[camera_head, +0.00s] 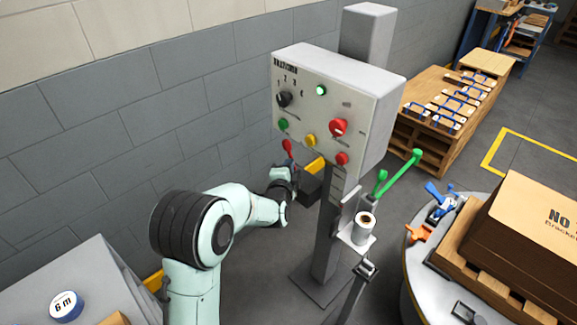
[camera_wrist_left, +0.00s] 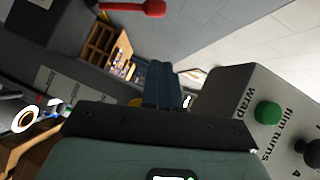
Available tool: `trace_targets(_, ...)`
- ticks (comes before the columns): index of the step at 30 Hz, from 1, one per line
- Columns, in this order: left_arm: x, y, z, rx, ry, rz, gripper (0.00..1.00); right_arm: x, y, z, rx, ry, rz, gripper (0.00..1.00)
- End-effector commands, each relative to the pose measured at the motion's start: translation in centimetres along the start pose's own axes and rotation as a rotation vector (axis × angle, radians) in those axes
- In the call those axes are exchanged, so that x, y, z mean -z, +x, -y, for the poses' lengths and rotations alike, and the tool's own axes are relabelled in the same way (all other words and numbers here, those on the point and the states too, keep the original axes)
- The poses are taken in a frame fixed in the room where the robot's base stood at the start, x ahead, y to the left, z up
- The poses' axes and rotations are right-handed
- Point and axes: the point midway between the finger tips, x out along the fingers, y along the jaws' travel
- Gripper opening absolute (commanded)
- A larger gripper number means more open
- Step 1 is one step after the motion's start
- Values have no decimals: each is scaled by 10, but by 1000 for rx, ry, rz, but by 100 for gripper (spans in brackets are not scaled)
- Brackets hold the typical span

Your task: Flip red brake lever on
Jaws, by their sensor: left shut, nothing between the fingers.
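My right gripper is not in view.
The panel carries a green button (camera_head: 283,124), a black knob (camera_head: 284,99) and a red knob (camera_head: 339,127). A green lever (camera_head: 403,170) sticks out on the right, above a white roll (camera_head: 363,228). A round table (camera_head: 411,263) with a cardboard box (camera_head: 525,235) stands right.

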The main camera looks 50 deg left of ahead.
Motion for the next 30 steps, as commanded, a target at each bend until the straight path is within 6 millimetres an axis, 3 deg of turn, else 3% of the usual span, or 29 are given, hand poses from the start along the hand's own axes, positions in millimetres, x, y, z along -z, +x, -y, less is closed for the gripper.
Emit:
trace_targets(15, 0, 0, -1, -2, -1, 0, 0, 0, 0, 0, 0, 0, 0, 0)
trace_targets(18, 4, -1, -14, -37, -20, -6, 0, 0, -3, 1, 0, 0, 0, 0)
trace_targets(20, 9, -3, -34, -92, -52, -10, 0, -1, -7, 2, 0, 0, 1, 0)
trace_targets(23, 20, -15, -90, -240, -143, -11, 0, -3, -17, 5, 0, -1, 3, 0)
trace_targets(26, 29, -42, -160, -435, -268, 25, 0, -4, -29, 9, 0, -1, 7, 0)
trace_targets(30, 32, -100, -251, -711, -449, 144, 0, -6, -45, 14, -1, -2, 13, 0)
